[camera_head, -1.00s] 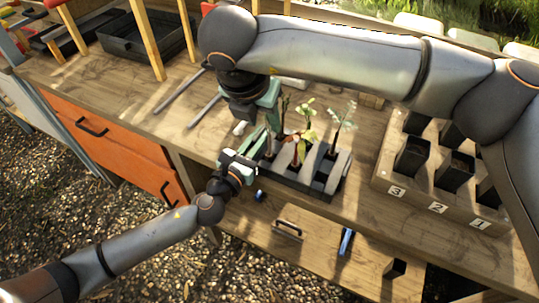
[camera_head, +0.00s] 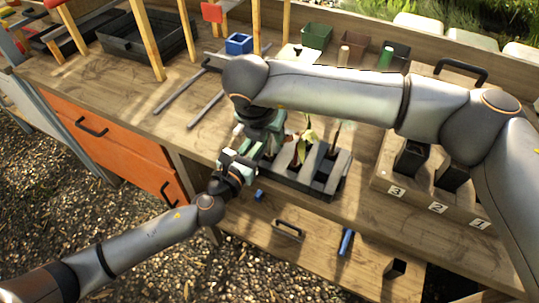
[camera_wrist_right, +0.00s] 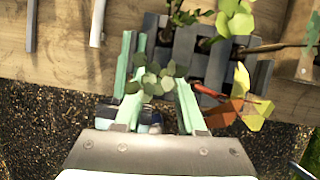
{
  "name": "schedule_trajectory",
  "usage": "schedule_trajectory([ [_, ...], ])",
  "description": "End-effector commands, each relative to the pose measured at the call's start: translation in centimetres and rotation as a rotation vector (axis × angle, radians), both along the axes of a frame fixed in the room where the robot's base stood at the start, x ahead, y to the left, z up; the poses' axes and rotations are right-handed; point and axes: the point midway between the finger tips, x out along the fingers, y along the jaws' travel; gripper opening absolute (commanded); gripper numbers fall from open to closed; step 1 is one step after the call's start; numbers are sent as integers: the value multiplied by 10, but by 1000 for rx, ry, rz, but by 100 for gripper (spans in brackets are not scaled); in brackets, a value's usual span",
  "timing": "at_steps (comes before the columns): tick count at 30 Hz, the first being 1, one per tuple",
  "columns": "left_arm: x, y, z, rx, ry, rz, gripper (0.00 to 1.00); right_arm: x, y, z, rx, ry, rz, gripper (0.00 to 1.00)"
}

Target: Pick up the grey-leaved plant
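A plant with small, rounded grey-green leaves (camera_wrist_right: 155,82) shows in the right wrist view between the two teal fingers of my right gripper (camera_wrist_right: 156,68). The fingers stand apart, with gaps beside the leaves. In the head view my right gripper (camera_head: 268,134) is low over the left end of the dark plant tray (camera_head: 325,187) and hides that plant. My left gripper (camera_head: 238,164) is at the tray's front left corner, close below the right one; its finger gap is not clear.
A plant with red and yellow leaves (camera_wrist_right: 243,103) and a bright green plant (camera_wrist_right: 236,16) stand close to the right gripper. A numbered wooden block (camera_head: 408,197) with black pots is right of the tray. Wooden posts rise at the back left.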

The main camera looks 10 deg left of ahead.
Motion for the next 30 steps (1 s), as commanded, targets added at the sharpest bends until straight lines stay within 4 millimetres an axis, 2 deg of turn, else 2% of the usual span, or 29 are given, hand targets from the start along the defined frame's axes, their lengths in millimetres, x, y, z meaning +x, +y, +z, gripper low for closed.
schedule_trajectory([
  [1, 0, 0, 0, 0, 1, 0, 0, 0, 0, 0, 0, 0, 1, 32],
  [10, 0, 0, 0, 0, 1, 0, 0, 0, 0, 0, 1, 0, 1, 0],
  [23, 0, 0, 0, 0, 1, 0, 0, 0, 0, 3, 1, 0, 0, 0],
  [26, 0, 0, 0, 0, 1, 0, 0, 0, 1, 13, 3, -1, 1, 0],
  [30, 0, 0, 0, 0, 1, 0, 0, 0, 1, 41, 4, -3, 1, 0],
])
